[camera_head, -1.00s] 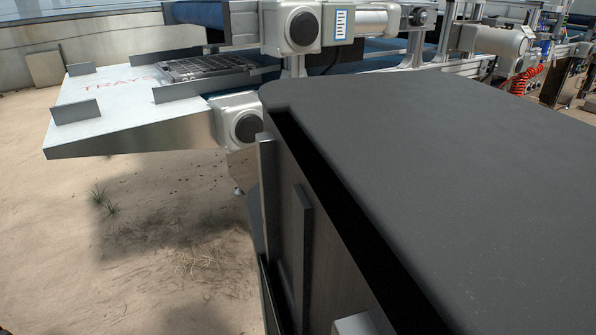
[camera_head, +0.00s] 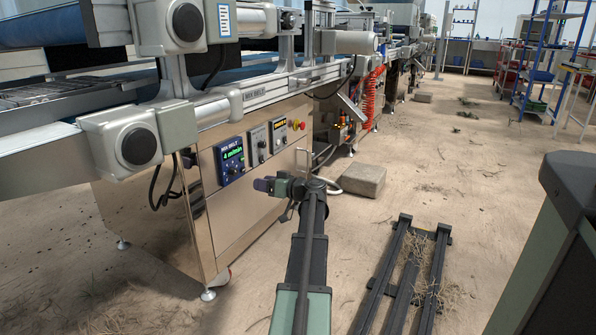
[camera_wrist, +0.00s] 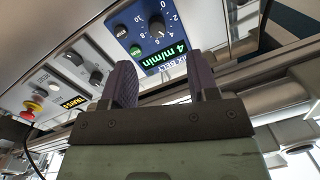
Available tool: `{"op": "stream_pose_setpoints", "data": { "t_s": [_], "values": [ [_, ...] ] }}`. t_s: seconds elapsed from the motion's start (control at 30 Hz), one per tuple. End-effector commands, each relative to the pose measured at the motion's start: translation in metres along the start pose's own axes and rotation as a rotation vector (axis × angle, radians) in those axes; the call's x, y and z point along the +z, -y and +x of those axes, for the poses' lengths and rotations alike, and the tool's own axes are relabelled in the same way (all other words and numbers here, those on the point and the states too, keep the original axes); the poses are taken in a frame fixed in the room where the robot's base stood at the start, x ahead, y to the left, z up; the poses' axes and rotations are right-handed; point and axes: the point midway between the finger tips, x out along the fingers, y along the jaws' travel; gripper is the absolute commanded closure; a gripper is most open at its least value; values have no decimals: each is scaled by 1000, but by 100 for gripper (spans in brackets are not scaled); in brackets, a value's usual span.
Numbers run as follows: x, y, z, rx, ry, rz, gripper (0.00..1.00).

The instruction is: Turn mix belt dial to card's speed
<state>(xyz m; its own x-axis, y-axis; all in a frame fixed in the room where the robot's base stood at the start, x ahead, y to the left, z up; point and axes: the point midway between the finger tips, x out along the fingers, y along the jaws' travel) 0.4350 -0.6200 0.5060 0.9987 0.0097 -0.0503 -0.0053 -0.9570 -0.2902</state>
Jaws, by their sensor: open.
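The mix belt panel (camera_head: 229,162) is blue and sits on the machine's steel front in the head view. Its green display reads 4 m/min. In the wrist view, the panel (camera_wrist: 148,35) shows the display (camera_wrist: 165,58), upside down, and a black dial (camera_wrist: 157,26) with a number scale. My gripper (camera_head: 264,185) is in front of the panel, to its right and a little lower. In the wrist view, my gripper (camera_wrist: 161,62) has its two purple fingers apart, with nothing between them, clear of the dial. A white, blue-edged card (camera_head: 224,19) hangs above; its text is too small to read.
Other control boxes (camera_head: 258,144) and a red and yellow stop button (camera_head: 299,125) are right of the panel. A handle (camera_head: 306,160) stands near my gripper. A stone block (camera_head: 358,179) and a dark rail frame (camera_head: 408,270) lie on the sandy floor.

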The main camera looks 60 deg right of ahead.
Motion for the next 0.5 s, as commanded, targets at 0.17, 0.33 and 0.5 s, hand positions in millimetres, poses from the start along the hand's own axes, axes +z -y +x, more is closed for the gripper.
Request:
{"op": "stream_pose_setpoints", "data": {
  "t_s": [0.17,0.33,0.5],
  "values": [
    [-10,-2,0,13,-59,-149,46],
    [-10,-2,2,14,-56,-181,46],
    [-11,-2,22,11,-55,-179,46]
  ]
}}
